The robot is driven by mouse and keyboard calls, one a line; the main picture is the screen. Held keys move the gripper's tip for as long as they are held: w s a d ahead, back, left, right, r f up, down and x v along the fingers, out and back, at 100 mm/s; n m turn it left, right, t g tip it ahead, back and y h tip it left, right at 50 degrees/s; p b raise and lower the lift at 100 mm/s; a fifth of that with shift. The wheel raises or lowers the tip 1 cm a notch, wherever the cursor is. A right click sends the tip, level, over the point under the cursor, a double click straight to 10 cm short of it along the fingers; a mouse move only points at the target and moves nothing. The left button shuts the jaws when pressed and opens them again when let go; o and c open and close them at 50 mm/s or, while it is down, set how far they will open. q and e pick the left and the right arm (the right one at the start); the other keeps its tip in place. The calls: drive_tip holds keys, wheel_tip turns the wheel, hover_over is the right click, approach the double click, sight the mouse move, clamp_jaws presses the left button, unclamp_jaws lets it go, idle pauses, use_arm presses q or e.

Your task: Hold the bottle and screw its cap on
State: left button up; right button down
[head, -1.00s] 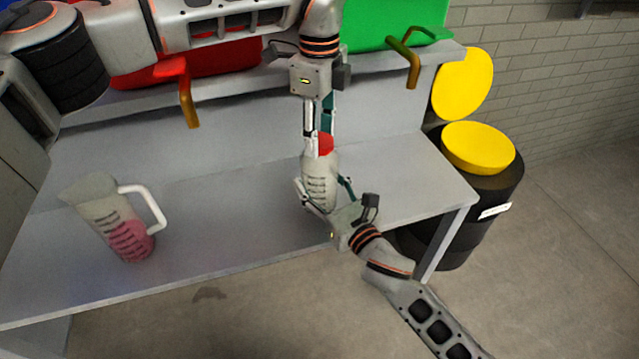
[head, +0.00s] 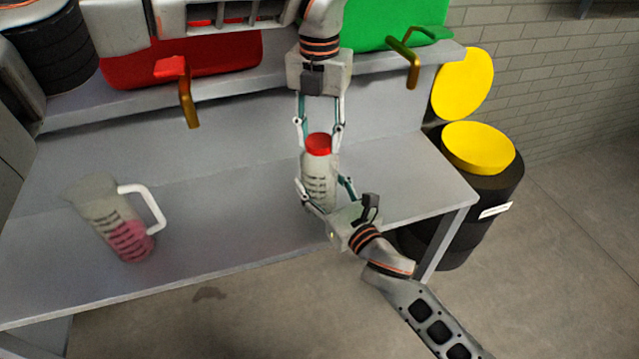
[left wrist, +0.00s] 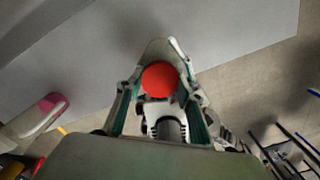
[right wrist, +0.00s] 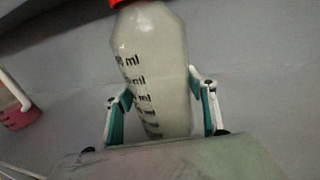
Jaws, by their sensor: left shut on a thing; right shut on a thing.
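The pale bottle (head: 319,187) with dark volume marks stands upright near the table's right part; it fills the middle of the right wrist view (right wrist: 150,62). The red cap (head: 318,143) sits on the bottle's top, and it shows from above in the left wrist view (left wrist: 160,79). My left gripper (head: 318,150) reaches down from above and is shut on the cap, one finger on each side. My right gripper (head: 322,190) comes from the front right and is shut around the bottle's body. The thread under the cap is hidden, so I cannot tell how tightly it sits.
A jug (head: 118,225) with pink liquid and a white handle stands at the table's left. Red (head: 185,62) and green (head: 390,22) containers with brass-coloured taps stand on the back shelf. A black barrel (head: 468,208) with a yellow top is right of the table (head: 220,235).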

use_arm(q)
drive_tip(key=m, duration=1.3)
drive_tip(key=o, duration=1.2)
drive_tip(key=shift+o, duration=0.2)
drive_tip(key=shift+r, duration=2.25)
drive_tip(key=shift+c, duration=0.3)
